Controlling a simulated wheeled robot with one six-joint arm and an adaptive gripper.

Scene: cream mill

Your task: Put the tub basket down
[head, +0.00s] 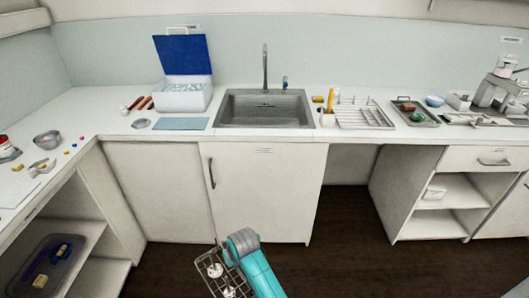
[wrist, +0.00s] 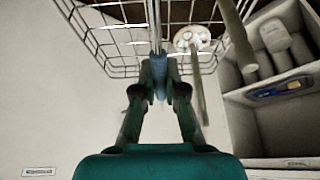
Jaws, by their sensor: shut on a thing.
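The tub basket (head: 213,284) is a wire basket at the bottom of the head view, in front of the cabinet under the sink. It holds white round pieces with holes (head: 215,270). A white disc with holes (wrist: 192,38) and pale rods show there too. In the head view my arm covers part of the basket, and its lower part is cut off by the frame.
The counter holds a sink (head: 264,110), a white box with a raised blue lid (head: 183,92), a blue mat (head: 181,124), a dish rack (head: 358,114) and a tray (head: 414,112). The counter front between sink and rack is narrow. In the wrist view, an open compartment (wrist: 240,95) holds several items.

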